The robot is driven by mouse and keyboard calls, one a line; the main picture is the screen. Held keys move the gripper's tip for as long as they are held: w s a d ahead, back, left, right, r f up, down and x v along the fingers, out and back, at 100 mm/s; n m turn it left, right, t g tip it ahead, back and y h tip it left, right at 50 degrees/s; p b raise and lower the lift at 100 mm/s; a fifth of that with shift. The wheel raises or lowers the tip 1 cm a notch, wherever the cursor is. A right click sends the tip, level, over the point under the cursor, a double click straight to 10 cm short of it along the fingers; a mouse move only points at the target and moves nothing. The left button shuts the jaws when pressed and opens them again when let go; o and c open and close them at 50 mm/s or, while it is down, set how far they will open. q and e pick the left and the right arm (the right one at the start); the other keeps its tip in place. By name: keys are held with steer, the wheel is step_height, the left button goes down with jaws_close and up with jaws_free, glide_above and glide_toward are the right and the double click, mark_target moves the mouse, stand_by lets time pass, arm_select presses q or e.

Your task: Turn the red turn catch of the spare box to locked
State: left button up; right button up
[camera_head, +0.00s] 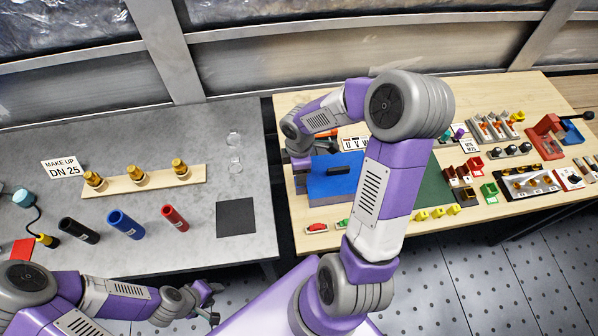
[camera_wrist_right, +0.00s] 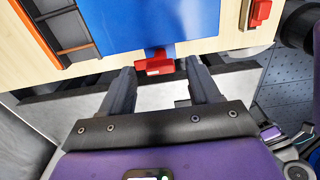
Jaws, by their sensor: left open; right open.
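The red turn catch (camera_wrist_right: 155,64) shows in the right wrist view at the near edge of a blue box (camera_wrist_right: 125,22). The blue box also shows in the head view (camera_head: 335,172), partly covered by my right arm; the catch cannot be made out there. My right gripper (camera_wrist_right: 160,68) is open, with one fingertip on each side of the catch and a visible gap on both sides. Whether the fingertips are level with the catch in height, I cannot tell. My left gripper (camera_head: 212,302) is open and empty, low in front of the grey table.
A red rocker part on a white plate (camera_wrist_right: 258,14) lies right of the box. The grey table (camera_head: 170,255) holds several tubes and a wooden strip (camera_head: 158,178) with brass fittings. Several small parts and a green mat (camera_head: 432,190) are on the wooden table's right side.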

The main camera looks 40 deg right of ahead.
steer(key=shift+f, duration=0.45)
steer(key=shift+c, duration=0.4)
steer(key=c, duration=1)
steer(key=shift+o, duration=0.2)
